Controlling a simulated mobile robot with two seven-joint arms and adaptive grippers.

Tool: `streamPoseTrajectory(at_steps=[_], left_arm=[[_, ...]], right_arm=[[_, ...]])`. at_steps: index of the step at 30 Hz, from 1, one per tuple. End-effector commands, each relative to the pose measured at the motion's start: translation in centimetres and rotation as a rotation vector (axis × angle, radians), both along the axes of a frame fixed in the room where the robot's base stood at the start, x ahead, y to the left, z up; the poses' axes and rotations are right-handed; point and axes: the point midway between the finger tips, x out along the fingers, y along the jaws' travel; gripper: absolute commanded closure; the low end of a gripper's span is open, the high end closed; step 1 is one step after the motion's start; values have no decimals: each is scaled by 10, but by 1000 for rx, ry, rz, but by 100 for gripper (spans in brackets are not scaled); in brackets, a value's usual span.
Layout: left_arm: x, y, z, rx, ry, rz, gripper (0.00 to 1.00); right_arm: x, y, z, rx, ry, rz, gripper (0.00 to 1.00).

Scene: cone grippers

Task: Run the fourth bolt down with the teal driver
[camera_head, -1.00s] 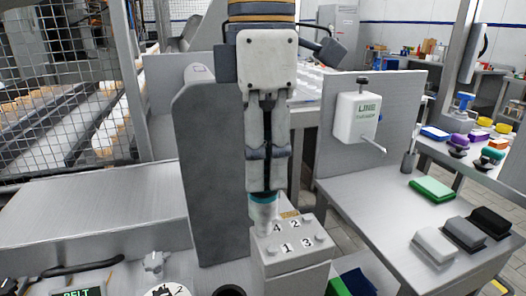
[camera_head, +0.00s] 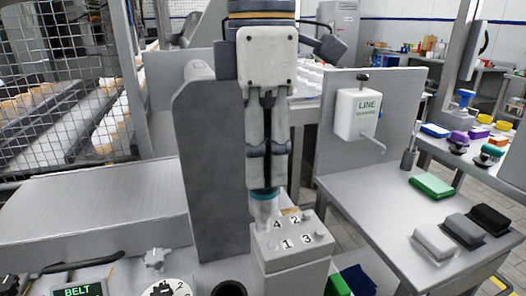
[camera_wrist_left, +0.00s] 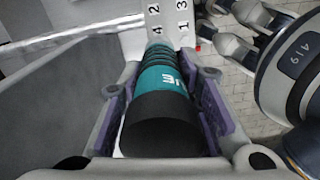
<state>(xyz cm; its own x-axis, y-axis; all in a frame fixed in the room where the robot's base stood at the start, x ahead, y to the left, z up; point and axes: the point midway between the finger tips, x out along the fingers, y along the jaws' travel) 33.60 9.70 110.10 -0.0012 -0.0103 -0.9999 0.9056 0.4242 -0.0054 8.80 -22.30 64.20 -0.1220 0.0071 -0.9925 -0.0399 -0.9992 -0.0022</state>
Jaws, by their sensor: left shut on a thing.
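My left gripper (camera_head: 264,186) points straight down and is shut around the teal driver (camera_head: 264,195). In the left wrist view the driver (camera_wrist_left: 160,80), teal with a black end, lies between the two finger pads (camera_wrist_left: 165,110). The grey metal block (camera_head: 292,262) has labels 1 to 4 on top, with small bolt heads by 1, 2 and 3. The driver hides the spot by 4, so contact with a bolt cannot be told.
A grey upright housing (camera_head: 208,165) stands close left of the block. A side table (camera_head: 375,200) at right holds a green box (camera_head: 432,186) and grey and black blocks. A LINE dispenser (camera_head: 357,114) hangs on the panel behind. A BELT display (camera_head: 80,291) is at lower left.

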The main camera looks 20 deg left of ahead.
Motion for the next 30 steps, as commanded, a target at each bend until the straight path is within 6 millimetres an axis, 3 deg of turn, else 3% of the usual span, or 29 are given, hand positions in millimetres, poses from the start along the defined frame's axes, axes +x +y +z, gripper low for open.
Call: streamPoseTrajectory(at_steps=[13, 30], left_arm=[[0, 0, -5, 3, 14, -2, 100], [0, 0, 5, 1, 5, -1, 100]], right_arm=[[-1, 0, -1, 0, 5, 0, 60], [0, 0, 0, 0, 1, 0, 60]])
